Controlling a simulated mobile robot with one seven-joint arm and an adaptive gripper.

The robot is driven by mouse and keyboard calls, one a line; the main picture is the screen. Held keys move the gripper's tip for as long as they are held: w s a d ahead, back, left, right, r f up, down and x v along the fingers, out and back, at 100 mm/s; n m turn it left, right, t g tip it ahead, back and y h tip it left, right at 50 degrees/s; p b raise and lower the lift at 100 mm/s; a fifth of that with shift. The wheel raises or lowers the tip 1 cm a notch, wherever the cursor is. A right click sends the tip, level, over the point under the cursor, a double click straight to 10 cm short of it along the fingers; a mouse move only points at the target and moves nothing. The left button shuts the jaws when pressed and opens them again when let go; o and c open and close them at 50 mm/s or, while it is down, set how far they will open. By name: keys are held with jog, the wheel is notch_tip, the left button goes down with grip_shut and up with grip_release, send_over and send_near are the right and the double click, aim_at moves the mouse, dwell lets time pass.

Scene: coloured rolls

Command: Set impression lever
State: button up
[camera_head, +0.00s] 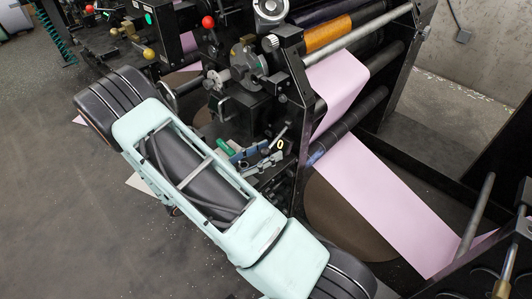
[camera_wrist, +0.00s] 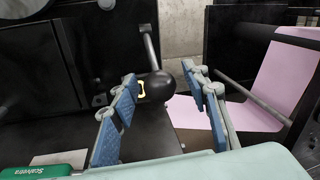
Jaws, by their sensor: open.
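A lever with a black ball knob (camera_wrist: 157,86) and a grey metal rod shows in the wrist view. No label shows that it is the impression lever. My gripper (camera_wrist: 161,76) is open, with a blue-padded finger on either side of the knob in the picture. I cannot tell whether the fingertips reach the knob or touch it. A small yellow ring shows beside the left fingertip. In the head view, my gripper (camera_head: 264,156) is low by the side of the black press (camera_head: 255,112), and the knob is hard to make out there.
A green handle (camera_wrist: 42,172) lies at the lower left of the wrist view. A pink paper web (camera_head: 385,200) runs down to the right past a large dark roll (camera_head: 340,225). Levers with a red ball (camera_head: 208,22) and a yellow ball (camera_head: 149,54) stand further left.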

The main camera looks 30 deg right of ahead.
aim_at(264, 150)
grip_shut()
dwell(0.3)
jog(key=r+y+p, duration=0.1)
jog(key=p, duration=0.2)
jog(key=r+y+p, duration=0.1)
jog(key=r+p, duration=0.1)
jog(key=p, duration=0.1)
jog(key=shift+s+a+r+g+p, duration=0.15)
jog(key=shift+a+g+p, duration=0.15)
jog(key=shift+a, duration=0.1)
notch_tip(264, 150, up, 3)
jog(key=y+p, duration=0.3)
jog(key=p, duration=0.3)
jog(key=shift+n+g, duration=0.3)
jog(key=shift+n, duration=0.1)
jog(key=r+y+p, duration=0.1)
jog(key=y+p, duration=0.1)
jog(key=p, duration=0.2)
jog(key=shift+d+r+g+p, duration=0.1)
jog(key=shift+r+g+p, duration=0.2)
jog(key=shift+r+p, duration=0.1)
jog(key=shift+d+r+y+p, duration=0.25)
jog(key=shift+r+y+p, duration=0.35)
jog(key=shift+y+p, duration=0.55)
jog(key=shift+w+d+r+n+p, duration=0.3)
jog(key=shift+r+p, duration=0.15)
jog(key=shift+p, duration=0.2)
